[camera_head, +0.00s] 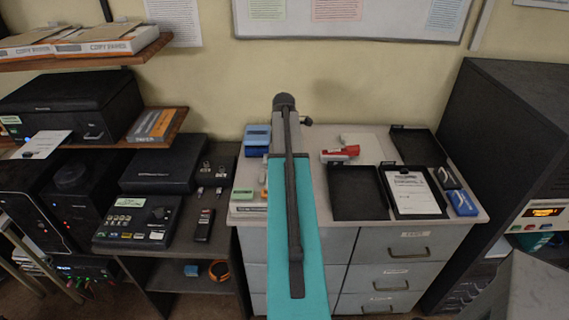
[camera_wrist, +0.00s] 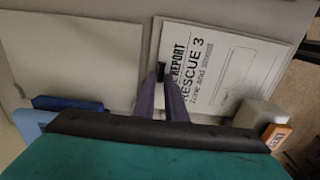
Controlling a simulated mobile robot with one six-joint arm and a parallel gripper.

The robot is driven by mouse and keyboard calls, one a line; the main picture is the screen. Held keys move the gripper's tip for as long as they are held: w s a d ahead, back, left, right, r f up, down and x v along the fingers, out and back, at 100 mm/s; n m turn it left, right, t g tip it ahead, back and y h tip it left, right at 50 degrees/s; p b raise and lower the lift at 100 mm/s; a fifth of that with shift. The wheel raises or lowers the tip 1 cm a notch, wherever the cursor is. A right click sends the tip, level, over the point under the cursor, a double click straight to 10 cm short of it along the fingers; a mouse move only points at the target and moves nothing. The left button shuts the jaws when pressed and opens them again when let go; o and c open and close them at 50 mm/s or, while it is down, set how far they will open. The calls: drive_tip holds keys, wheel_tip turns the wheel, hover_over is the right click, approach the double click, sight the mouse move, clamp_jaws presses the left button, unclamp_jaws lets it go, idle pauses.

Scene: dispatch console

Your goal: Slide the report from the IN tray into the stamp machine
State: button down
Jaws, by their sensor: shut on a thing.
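The report (camera_wrist: 215,65), a white sheet with printed text, shows in the wrist view. My gripper (camera_wrist: 161,75) is at the sheet's left edge. Its two fingers are close together and shut on the report there. The exact grip is partly covered by the fingers. In the head view my arm hides the gripper and this sheet. On the counter, two black trays (camera_head: 358,193) stand side by side, and the right one holds a white printed sheet (camera_head: 408,190). I cannot tell which thing is the stamp machine, nor which tray is the IN tray.
A red stapler-like object (camera_head: 340,154) lies on the counter (camera_head: 318,215). Small blue objects (camera_head: 462,203) stand by the right tray. A dark cabinet with an orange display (camera_head: 543,212) stands at the right. A blank pale panel (camera_wrist: 65,60) lies left of my fingers.

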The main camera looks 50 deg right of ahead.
drive_tip(key=shift+w+a, duration=0.25)
drive_tip(key=shift+w, duration=0.1)
idle(1.1)
drive_tip(key=c, duration=1.2)
unclamp_jaws()
drive_tip(key=shift+o, duration=0.2)
drive_tip(key=shift+p, duration=0.35)
wheel_tip(320, 180, up, 7)
drive_tip(key=p, duration=0.4)
drive_tip(key=shift+s+f, duration=0.1)
drive_tip(key=shift+s, duration=0.05)
